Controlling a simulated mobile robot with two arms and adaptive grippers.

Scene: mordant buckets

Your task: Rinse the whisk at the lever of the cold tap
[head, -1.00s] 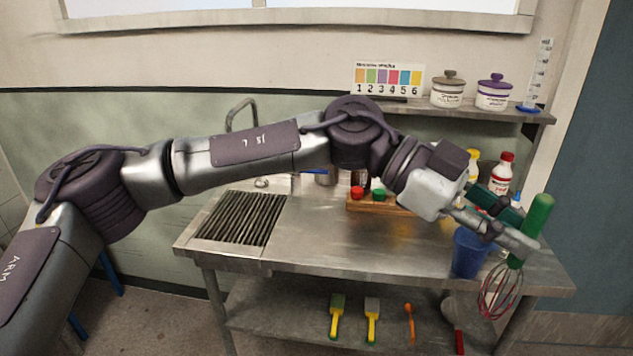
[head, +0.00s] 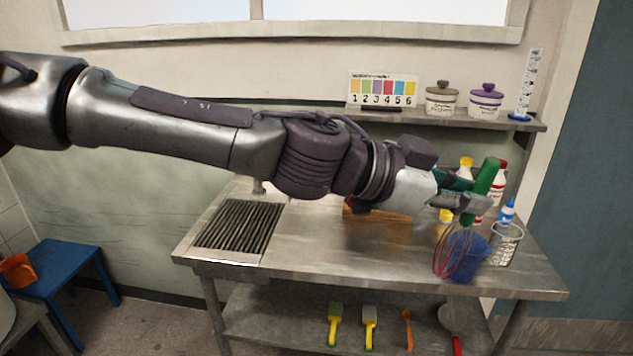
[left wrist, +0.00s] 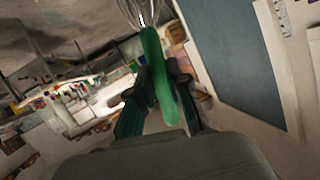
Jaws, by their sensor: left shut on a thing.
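The whisk has a green handle (head: 487,177) and red-looking wires (head: 452,251). My left gripper (head: 470,203) is shut on the handle, and the wires hang below, in front of the blue cup. In the left wrist view the green handle (left wrist: 158,75) stands between my two fingers, with the wire end (left wrist: 134,12) at the top edge. The tap's base (head: 259,186) shows at the back of the sink unit. The rest of the tap and its lever are hidden behind my left arm. My right gripper is not in view.
A ribbed drainer (head: 239,226) fills the counter's left part. A blue cup (head: 468,262), a wire-mesh pot (head: 506,243) and bottles (head: 507,210) crowd the right end. A wooden rack (head: 375,213) is partly hidden. The counter's front middle (head: 350,252) is clear.

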